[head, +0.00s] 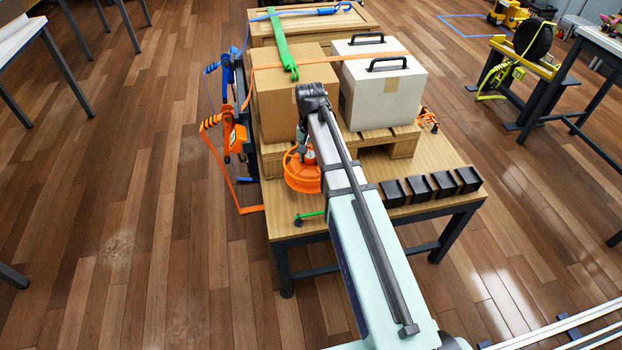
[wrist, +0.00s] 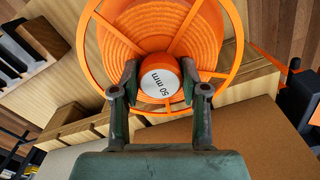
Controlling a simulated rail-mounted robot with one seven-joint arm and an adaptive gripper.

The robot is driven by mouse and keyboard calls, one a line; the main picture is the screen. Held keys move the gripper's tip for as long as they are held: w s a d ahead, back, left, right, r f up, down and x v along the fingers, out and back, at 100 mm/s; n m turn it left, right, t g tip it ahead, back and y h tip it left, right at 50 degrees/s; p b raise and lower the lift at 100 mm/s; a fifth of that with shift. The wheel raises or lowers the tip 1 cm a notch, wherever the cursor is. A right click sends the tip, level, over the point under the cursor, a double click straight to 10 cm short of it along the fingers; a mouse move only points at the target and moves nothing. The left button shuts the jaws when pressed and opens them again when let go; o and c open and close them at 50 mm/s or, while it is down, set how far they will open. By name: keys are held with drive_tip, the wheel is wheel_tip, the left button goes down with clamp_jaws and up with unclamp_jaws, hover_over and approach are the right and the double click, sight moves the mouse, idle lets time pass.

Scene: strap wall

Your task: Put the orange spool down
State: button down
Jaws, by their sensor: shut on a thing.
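The orange spool (head: 300,178) is at the left front part of the wooden table (head: 345,228), beside the cardboard box. In the wrist view its orange webbing and spoked rim (wrist: 160,40) fill the top middle. My gripper (wrist: 160,82) is shut on the spool's round hub, which has a white face marked "50 mm"; one finger is on each side. In the head view my arm hides most of the gripper and part of the spool. I cannot tell whether the spool touches the table top.
A cardboard box (head: 285,110) and a white box (head: 385,95) with black handles stand on a pallet behind the spool. Several black blocks (head: 444,184) line the table's right front. A green strap end (head: 310,215) lies near the front left edge. Orange straps (head: 230,137) hang at the left.

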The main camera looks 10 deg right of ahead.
wheel_tip(320, 180, down, 10)
drive_tip(key=shift+f, duration=0.25)
idle(0.4)
drive_tip(key=shift+f, duration=0.15)
drive_tip(key=c, duration=0.6)
unclamp_jaws()
wheel_tip(320, 180, up, 11)
drive_tip(key=shift+r, duration=0.2)
drive_tip(key=shift+o, duration=0.5)
drive_tip(key=shift+r, duration=0.45)
